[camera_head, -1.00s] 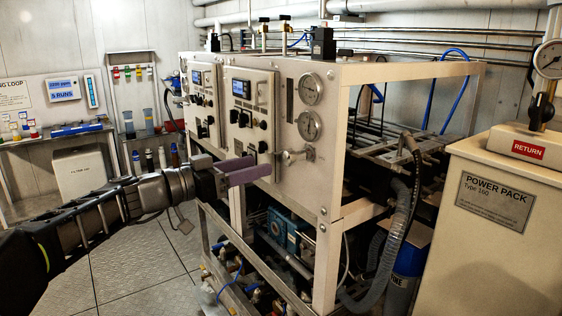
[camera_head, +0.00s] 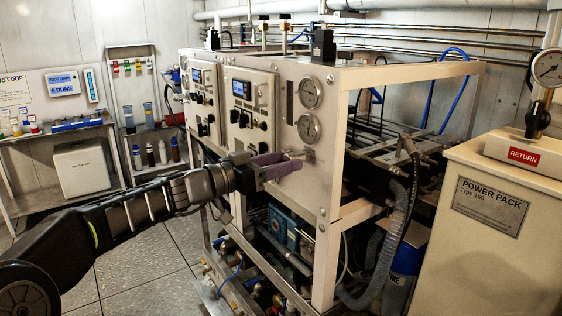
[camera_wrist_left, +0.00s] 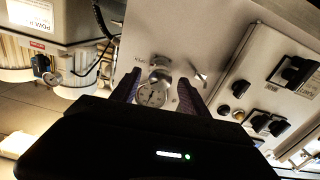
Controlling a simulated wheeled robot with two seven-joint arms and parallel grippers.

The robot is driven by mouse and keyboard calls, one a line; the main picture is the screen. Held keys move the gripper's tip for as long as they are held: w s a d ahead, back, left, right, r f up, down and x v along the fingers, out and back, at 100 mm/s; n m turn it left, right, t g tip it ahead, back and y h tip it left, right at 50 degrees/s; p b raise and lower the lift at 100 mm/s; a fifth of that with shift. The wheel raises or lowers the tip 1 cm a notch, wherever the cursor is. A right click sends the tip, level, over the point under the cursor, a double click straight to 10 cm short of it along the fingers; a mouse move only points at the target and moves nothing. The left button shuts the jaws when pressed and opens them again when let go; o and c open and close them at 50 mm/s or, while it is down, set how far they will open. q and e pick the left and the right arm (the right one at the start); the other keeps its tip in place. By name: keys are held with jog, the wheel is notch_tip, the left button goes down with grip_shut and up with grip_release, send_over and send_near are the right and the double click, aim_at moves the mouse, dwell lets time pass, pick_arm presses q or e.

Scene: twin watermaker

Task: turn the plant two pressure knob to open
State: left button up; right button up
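The plant two pressure knob (camera_head: 308,154) is a silver fitting on the front panel of the right-hand plant unit, below two round gauges. My left gripper (camera_head: 290,162) is at the panel in front of it, and its purple fingers partly cover the knob. In the left wrist view the two fingers (camera_wrist_left: 158,80) are spread apart, with the silver knob (camera_wrist_left: 160,68) between their tips. Contact with the knob cannot be told. My right gripper is not in view.
The gauges (camera_head: 310,128) sit just above the knob. A control box (camera_head: 250,110) with dark switches stands out to the left. The power pack (camera_head: 490,220) is at the right. A frame post (camera_head: 328,240) and hoses are below.

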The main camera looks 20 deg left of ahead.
pick_arm(q)
grip_shut()
dwell(0.3)
dwell(0.3)
